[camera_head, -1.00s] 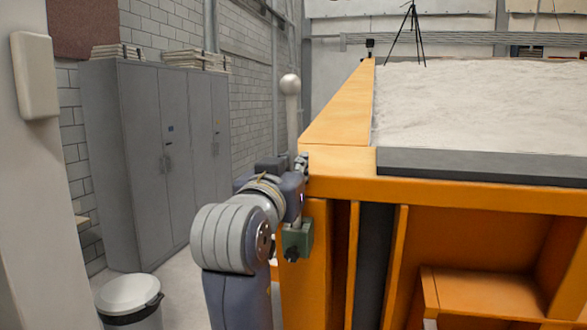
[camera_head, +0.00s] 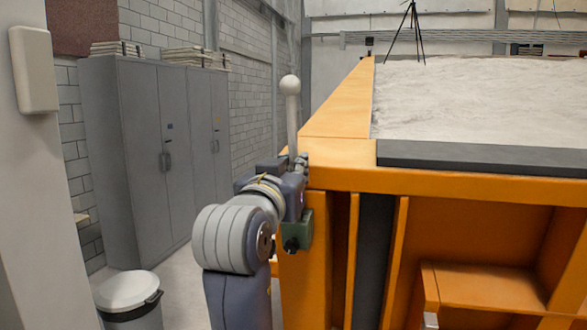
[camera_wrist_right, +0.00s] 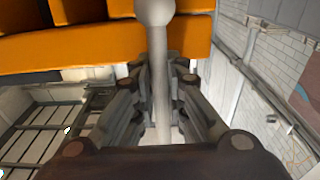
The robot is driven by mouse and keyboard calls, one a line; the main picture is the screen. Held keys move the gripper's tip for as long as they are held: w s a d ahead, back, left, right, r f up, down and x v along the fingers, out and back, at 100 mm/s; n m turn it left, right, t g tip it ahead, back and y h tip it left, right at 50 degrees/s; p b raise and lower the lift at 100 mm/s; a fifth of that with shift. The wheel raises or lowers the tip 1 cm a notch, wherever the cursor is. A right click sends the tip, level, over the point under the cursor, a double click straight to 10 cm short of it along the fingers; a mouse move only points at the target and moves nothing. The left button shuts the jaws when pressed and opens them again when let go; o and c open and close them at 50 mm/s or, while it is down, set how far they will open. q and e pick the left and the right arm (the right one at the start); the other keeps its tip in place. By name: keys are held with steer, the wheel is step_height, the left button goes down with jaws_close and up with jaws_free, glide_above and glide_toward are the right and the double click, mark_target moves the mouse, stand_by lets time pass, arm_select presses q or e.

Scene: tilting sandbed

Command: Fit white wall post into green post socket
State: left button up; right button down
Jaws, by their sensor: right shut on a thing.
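The white wall post (camera_head: 292,120), a slim rod with a ball on top, stands nearly upright beside the left corner of the orange sandbed. My right gripper (camera_head: 296,166) is shut on it, and the right wrist view shows the post (camera_wrist_right: 160,55) between the fingers of the right gripper (camera_wrist_right: 162,80). The green post socket (camera_head: 303,228) is on the sandbed's corner, below the gripper and partly covered by my arm. The post's lower end is hidden, so I cannot tell whether it is in the socket. My left gripper is not in view.
The orange sandbed frame (camera_head: 430,182), with pale sand (camera_head: 480,100), fills the right side. Grey cabinets (camera_head: 150,150) stand at the left. A white bin (camera_head: 128,292) is on the floor at the lower left.

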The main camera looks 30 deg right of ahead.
mark_target(291, 132)
steer(key=shift+f+b, duration=0.4)
steer(key=shift+f, duration=0.25)
steer(key=c, duration=1.1)
jaws_free()
steer(key=shift+d, duration=0.1)
steer(key=shift+o, duration=0.2)
steer(key=r+p, duration=0.4)
steer(key=r, duration=0.1)
steer(key=a+r+p, duration=0.1)
steer(key=r+p, duration=0.1)
steer(key=r, duration=0.1)
steer(key=shift+s, duration=0.4)
